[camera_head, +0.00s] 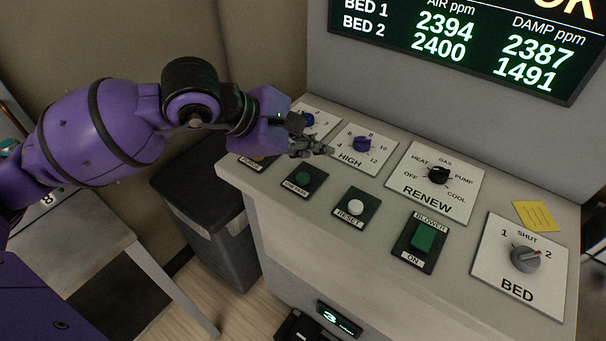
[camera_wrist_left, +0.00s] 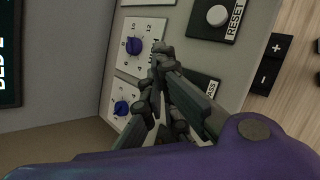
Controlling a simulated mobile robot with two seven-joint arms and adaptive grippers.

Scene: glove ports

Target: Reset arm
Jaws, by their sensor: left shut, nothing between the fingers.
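My left arm comes in from the left in the head view, and its left gripper (camera_head: 322,150) is over the left part of the control panel (camera_head: 300,228). The gripper is shut and empty, beside the HIGH dial (camera_head: 362,144). In the left wrist view the shut fingers (camera_wrist_left: 158,75) show in front of the panel, near the blue HIGH knob (camera_wrist_left: 134,46) and another blue knob (camera_wrist_left: 121,107). The white RESET button (camera_head: 355,208) is to the right of and nearer than the gripper; it also shows in the wrist view (camera_wrist_left: 217,15). My right gripper is not in view.
The panel also holds a green button (camera_head: 303,178), the RENEW dial (camera_head: 439,175), the green BLOWER switch (camera_head: 423,237) and the BED dial (camera_head: 525,258). A yellow note (camera_head: 536,216) lies at the back right. A readout screen (camera_head: 470,45) hangs behind. A dark bin (camera_head: 208,225) stands left of the panel.

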